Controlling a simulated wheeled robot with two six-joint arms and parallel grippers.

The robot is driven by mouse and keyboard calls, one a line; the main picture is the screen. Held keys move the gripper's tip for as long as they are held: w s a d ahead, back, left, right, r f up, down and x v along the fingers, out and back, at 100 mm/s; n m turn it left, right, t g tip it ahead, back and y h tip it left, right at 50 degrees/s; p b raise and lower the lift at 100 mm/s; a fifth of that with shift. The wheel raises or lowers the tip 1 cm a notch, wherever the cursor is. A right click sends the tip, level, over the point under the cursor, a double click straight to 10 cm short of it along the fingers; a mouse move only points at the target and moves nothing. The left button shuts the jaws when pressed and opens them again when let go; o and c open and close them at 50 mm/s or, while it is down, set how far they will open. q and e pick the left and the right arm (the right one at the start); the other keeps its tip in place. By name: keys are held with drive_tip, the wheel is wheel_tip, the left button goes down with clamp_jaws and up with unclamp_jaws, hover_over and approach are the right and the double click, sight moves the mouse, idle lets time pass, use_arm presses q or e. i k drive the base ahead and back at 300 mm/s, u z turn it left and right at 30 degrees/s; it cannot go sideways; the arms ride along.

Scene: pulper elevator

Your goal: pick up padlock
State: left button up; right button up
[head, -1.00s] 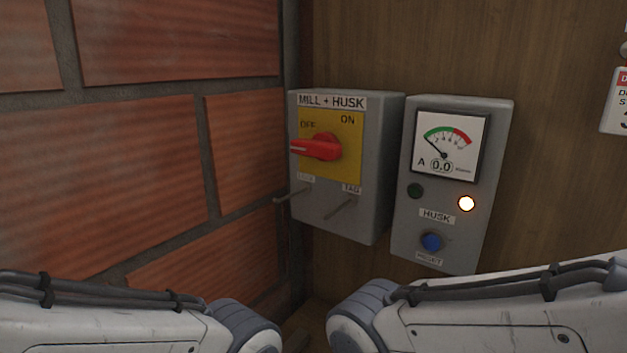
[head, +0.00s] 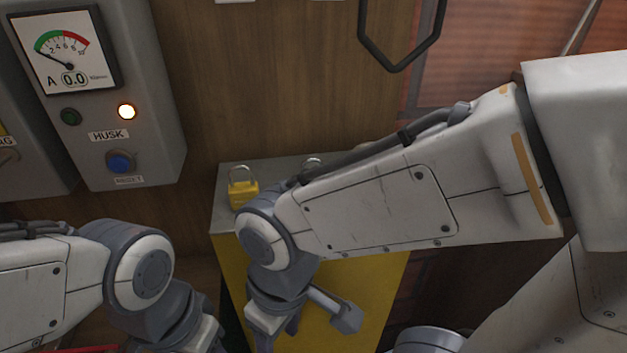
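A yellow padlock (head: 243,194) with a metal shackle stands upright on the grey top of a yellow cabinet (head: 228,218), left of my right arm.
A grey HUSK panel (head: 150,75) with a gauge, lit lamp and blue button hangs on the wooden wall at left. Part of the switch box (head: 30,165) is beside it. A black bent handle (head: 395,66) hangs above. My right forearm covers much of the cabinet top.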

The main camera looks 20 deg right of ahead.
sight(240, 193)
drive_tip(key=z, duration=0.8)
drive_tip(key=k, duration=0.85)
drive_tip(key=u, duration=0.45)
